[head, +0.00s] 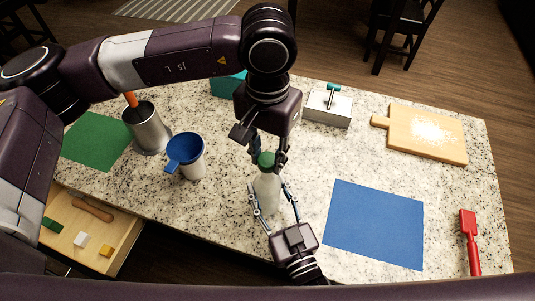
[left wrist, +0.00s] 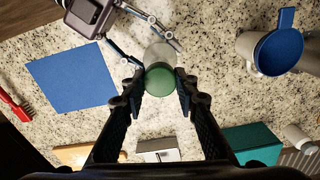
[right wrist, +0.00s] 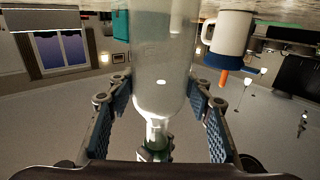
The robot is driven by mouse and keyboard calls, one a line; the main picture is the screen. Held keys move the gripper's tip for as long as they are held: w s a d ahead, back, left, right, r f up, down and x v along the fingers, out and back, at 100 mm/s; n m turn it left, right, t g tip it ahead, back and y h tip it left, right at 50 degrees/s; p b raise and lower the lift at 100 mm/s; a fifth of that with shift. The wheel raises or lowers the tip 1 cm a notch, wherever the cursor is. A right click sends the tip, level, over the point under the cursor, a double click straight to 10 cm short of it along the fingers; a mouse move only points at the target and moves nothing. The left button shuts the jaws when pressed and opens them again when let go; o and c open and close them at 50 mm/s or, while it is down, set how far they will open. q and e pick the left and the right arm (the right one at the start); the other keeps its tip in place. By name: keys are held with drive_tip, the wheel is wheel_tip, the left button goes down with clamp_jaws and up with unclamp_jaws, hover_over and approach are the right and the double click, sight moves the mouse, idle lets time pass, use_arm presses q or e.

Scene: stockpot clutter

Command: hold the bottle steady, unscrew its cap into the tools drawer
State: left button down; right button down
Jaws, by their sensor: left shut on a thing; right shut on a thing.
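A pale clear bottle (head: 267,192) stands upright on the speckled counter; its body fills the middle of the right wrist view (right wrist: 162,75). Its green cap (head: 266,159) is at the top of the neck and shows between the fingers in the left wrist view (left wrist: 160,80). My left gripper (head: 267,163) comes from above and is shut on the cap. My right gripper (head: 270,194) comes from the front and is shut around the bottle's body. The open wooden drawer (head: 122,238) at lower left holds a brown-handled thing and several small blocks.
A white mug with a blue funnel-like top (head: 185,150) and a metal canister (head: 147,130) stand left of the bottle. A blue mat (head: 375,225) lies to the right, a green mat (head: 95,141) at left.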

use_arm(q)
drive_tip(key=n, duration=0.6)
drive_tip(key=shift+n, duration=0.3)
drive_tip(key=n, duration=1.1)
drive_tip(key=shift+r, duration=0.1)
drive_tip(key=n, duration=0.6)
drive_tip(key=shift+n, duration=0.3)
drive_tip(key=n, duration=2.3)
